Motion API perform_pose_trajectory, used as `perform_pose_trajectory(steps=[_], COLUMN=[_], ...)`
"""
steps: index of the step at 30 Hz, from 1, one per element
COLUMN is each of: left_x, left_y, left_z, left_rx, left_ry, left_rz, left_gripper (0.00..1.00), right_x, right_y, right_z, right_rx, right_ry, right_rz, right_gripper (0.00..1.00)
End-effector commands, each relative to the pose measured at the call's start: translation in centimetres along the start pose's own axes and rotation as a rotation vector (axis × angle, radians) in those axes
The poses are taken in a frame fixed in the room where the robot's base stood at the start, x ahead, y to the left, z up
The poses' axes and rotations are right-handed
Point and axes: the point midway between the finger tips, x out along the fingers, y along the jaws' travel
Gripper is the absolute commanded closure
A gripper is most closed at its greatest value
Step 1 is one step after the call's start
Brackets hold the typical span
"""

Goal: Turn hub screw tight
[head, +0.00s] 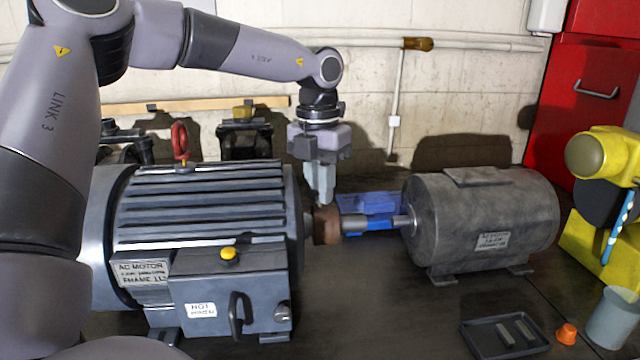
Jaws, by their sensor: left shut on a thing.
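A brown hub (326,226) sits on the shaft between the blue-grey AC motor (200,230) on the left and the plain grey motor (485,215) on the right. My left gripper (324,200) points straight down, with its fingertips close together at the top of the hub. It is shut on the hub screw, which the fingers hide. A blue-and-silver shaft part (380,224) runs from the hub side to the grey motor. My right gripper is not in view.
A blue object (368,202) lies behind the shaft. A dark tray (504,337) with small metal pieces, an orange cone (566,334) and a grey cup (612,318) stand front right. A yellow machine (600,225) and red cabinet (580,100) bound the right side.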

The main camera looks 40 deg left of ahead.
Motion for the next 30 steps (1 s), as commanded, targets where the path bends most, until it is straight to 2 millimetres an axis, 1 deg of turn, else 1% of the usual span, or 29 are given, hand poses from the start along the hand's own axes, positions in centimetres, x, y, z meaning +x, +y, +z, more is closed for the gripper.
perform_pose_trajectory(steps=[1, 30], left_x=[-0.6, -0.7], left_y=[0.0, -0.1], left_z=[0.2, 0.3], left_rx=[0.044, 0.966], left_ry=[-0.012, 0.003], left_rz=[-0.001, -0.001], left_gripper=[1.0, 1.0], right_x=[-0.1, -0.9], right_y=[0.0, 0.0], right_z=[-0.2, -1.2], right_rx=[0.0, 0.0], right_ry=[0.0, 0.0], right_rz=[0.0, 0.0], right_gripper=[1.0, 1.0])
